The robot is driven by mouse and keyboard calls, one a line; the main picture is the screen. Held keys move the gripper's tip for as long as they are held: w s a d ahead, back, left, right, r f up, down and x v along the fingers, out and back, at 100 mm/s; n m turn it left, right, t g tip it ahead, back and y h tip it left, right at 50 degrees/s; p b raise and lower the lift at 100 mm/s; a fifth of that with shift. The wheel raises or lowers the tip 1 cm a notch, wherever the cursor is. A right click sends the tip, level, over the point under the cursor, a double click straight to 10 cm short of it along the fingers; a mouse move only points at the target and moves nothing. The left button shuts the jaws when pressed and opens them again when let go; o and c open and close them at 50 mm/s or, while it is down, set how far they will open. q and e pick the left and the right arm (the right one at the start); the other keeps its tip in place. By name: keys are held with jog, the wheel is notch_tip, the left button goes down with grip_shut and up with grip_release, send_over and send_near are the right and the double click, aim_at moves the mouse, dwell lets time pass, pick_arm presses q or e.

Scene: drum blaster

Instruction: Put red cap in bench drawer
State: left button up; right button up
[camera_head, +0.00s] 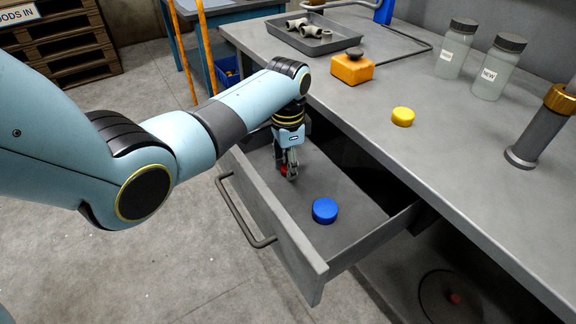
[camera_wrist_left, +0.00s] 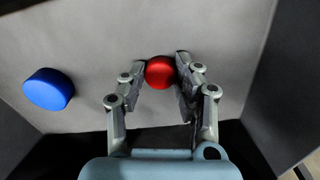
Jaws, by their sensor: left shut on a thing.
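The bench drawer (camera_head: 345,260) is pulled open below the bench top. My left gripper (camera_head: 289,172) reaches down inside it, toward its left end. The gripper is shut on the red cap (camera_wrist_left: 159,73), which sits between the fingertips in the left wrist view. In the head view only a small bit of the red cap (camera_head: 283,169) shows beside the fingers. The drawer floor (camera_wrist_left: 90,40) is close behind the cap; I cannot tell whether the cap touches it. My right gripper does not show.
A blue cap (camera_head: 325,210) lies in the drawer, right of my left gripper; it also shows in the left wrist view (camera_wrist_left: 48,89). On the bench top (camera_head: 420,160) are a yellow cap (camera_head: 403,116), an orange block (camera_head: 352,69), two jars (camera_head: 497,68) and a tray (camera_head: 308,39).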

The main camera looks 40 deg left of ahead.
pick_arm(q)
jog(key=o, duration=0.7)
jog(key=shift+o, duration=0.2)
notch_tip(320, 180, up, 12)
jog(key=p, duration=0.3)
jog(key=shift+r, duration=0.1)
